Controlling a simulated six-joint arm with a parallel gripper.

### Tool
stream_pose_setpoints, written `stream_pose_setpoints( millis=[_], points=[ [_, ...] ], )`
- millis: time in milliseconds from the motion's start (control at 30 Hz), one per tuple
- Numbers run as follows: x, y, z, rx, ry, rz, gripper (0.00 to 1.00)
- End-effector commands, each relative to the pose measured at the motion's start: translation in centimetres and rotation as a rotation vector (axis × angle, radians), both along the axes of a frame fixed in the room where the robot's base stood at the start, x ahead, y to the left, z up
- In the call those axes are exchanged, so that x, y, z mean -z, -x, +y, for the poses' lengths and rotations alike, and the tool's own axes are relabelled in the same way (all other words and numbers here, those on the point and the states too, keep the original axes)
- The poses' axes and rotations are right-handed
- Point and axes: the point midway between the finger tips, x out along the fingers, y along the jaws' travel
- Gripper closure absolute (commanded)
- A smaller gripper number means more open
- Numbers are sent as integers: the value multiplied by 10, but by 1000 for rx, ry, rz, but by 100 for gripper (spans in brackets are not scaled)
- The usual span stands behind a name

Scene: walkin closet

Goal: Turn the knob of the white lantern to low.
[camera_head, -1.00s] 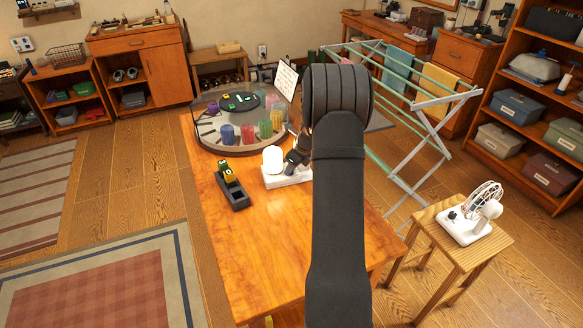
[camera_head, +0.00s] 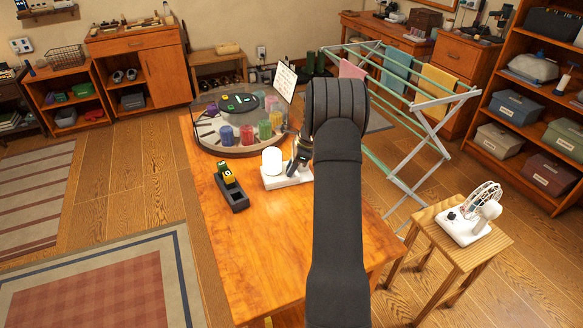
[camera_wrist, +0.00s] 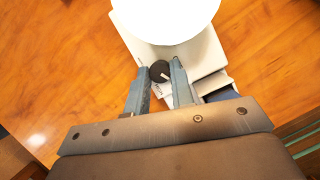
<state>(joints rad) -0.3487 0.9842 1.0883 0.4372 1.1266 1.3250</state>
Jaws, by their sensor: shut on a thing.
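The white lantern (camera_head: 273,161) stands upright on the wooden table, with a rounded white shade on a flat white base (camera_head: 287,180). In the wrist view its bright shade (camera_wrist: 168,12) fills the top. Its dark round knob (camera_wrist: 157,70) sits on the base, with a pale mark pointing to the lower right. My gripper (camera_wrist: 161,71) is shut on the knob, one finger on each side. In the head view my gripper (camera_head: 297,168) is at the base's right side, and the knob is hidden.
A black holder with yellow-green blocks (camera_head: 232,190) lies left of the lantern. A round tray (camera_head: 213,149) with several coloured cups stands behind it. A drying rack (camera_head: 425,105) is to the right, and a small fan (camera_head: 466,226) stands on a stool. The table front is clear.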

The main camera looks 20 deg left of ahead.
Motion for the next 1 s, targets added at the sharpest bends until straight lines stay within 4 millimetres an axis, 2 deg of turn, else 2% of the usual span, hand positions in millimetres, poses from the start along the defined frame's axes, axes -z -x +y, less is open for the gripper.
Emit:
stream_pose_setpoints(
  millis=[400, 433, 533, 867, 1000],
  points=[
    [0, 0, 0, -7, 0, -1, 100],
    [0, 0, 0, -7, 0, -1, 76],
    [0, 0, 0, -7, 0, -1, 57],
    [-2, -1, -1, -7, 0, -1, 56],
    [-16, -4, -6, -6, -1, -2, 56]
  ],
)
